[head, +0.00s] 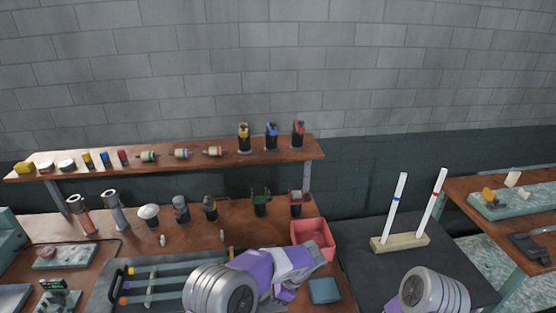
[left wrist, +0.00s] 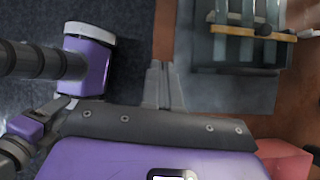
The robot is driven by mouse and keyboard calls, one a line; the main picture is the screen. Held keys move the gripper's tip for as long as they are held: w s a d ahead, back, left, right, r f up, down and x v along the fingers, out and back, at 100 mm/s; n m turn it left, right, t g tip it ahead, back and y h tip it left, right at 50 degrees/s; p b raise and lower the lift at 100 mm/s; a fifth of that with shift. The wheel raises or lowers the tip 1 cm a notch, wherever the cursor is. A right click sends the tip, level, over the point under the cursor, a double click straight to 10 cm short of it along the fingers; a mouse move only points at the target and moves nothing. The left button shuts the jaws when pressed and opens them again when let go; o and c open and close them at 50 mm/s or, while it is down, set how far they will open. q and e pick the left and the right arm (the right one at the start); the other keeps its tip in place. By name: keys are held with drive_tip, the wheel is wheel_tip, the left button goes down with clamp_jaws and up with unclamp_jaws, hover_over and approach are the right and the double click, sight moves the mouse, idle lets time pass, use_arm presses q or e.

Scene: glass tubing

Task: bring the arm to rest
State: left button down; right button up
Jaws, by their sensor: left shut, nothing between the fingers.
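My left arm reaches in at the bottom middle of the head view, with its purple and white left gripper (head: 290,264) beside the pink bin (head: 313,240). Its fingertips are hard to make out there. In the left wrist view the two grey fingers of the left gripper (left wrist: 164,88) lie together, empty. Two white tubes, one with a blue band (head: 396,205) and one with a red band (head: 432,203), stand slightly tilted in a wooden block (head: 387,246) on the dark mat. A silver joint of my right arm shows at the bottom right; the right gripper is out of view.
A dark tray (head: 103,293) with several tubes lies left of my left arm; tubes on a rack (left wrist: 285,37) show in the left wrist view. A blue-grey box (head: 324,291) lies right of the arm. A shelf (head: 210,168) with several items runs behind.

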use_arm(q)
drive_tip(key=f, duration=0.3)
drive_tip(key=a+f+n+g+h, duration=0.1)
drive_tip(key=f, duration=0.2)
drive_tip(key=f+h+b, duration=0.1)
drive_tip(key=f, duration=0.2)
drive_tip(key=shift+s+a+f+n+g, duration=0.15)
drive_tip(key=shift+s+n+g, duration=0.15)
drive_tip(key=shift+s, duration=0.1)
drive_tip(key=s+a+f+n+t+h+b, duration=0.1)
drive_tip(key=s+a+f+n+h+b, duration=0.1)
drive_tip(key=s+f+n, duration=0.7)
drive_tip(key=s+a+f+n+t+h+b, duration=0.1)
drive_tip(key=s+a+f+n+h+b, duration=0.2)
drive_tip(key=s+f+n+h+b, duration=0.2)
drive_tip(key=s+f+n+h, duration=0.2)
drive_tip(key=s+f+n, duration=0.2)
drive_tip(key=s, duration=0.1)
drive_tip(key=shift+f+n+t, duration=0.2)
drive_tip(key=shift+n+t, duration=0.1)
drive_tip(key=shift+t, duration=0.1)
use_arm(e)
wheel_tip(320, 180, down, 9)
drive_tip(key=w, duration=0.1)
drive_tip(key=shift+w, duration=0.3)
